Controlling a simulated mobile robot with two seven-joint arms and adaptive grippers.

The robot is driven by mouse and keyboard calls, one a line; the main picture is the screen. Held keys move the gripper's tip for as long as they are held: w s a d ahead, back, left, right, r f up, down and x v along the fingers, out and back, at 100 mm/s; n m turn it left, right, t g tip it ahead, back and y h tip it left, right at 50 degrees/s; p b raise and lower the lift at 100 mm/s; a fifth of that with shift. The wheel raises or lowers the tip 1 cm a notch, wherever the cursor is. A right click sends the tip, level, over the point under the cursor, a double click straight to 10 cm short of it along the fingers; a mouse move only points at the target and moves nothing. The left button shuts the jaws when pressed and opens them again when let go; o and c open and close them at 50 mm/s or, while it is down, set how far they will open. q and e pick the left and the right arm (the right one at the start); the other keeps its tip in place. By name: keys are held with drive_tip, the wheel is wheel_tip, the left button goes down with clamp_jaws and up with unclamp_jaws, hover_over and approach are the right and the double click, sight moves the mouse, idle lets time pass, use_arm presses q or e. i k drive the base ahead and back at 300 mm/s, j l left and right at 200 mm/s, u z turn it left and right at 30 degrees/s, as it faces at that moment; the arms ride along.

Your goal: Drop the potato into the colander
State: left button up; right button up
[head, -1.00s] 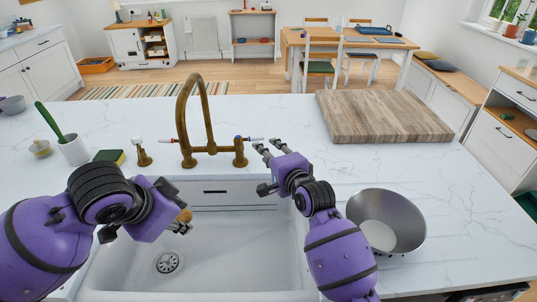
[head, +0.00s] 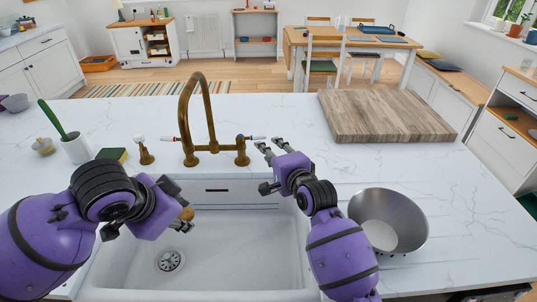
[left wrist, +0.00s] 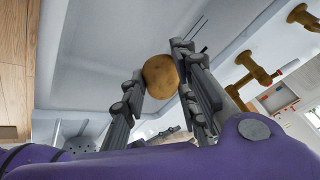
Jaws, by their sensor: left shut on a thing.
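The potato (head: 186,214) is brown and round, partly hidden behind my left gripper in the head view. My left gripper (head: 184,222) is shut on it above the white sink basin. In the left wrist view the potato (left wrist: 160,76) sits between the two fingertips. The colander (head: 388,222) is a grey metal bowl on the counter, right of the sink. It stands well to the right of the potato, beyond my right arm. My right gripper (head: 269,148) is empty over the counter behind the sink's right side, with its fingers apart.
The sink (head: 225,255) lies under the potato. A brass tap (head: 205,130) rises behind it. A wooden board (head: 385,116) lies at the back right. A sponge (head: 112,154) and a white cup with a green-handled brush (head: 75,148) stand at the left. Counter right of the colander is clear.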

sight(392, 233)
drive_tip(key=k+j, duration=0.2)
drive_tip(key=k, duration=0.3)
drive_tip(key=k+j, duration=0.2)
drive_tip(key=k, duration=0.25)
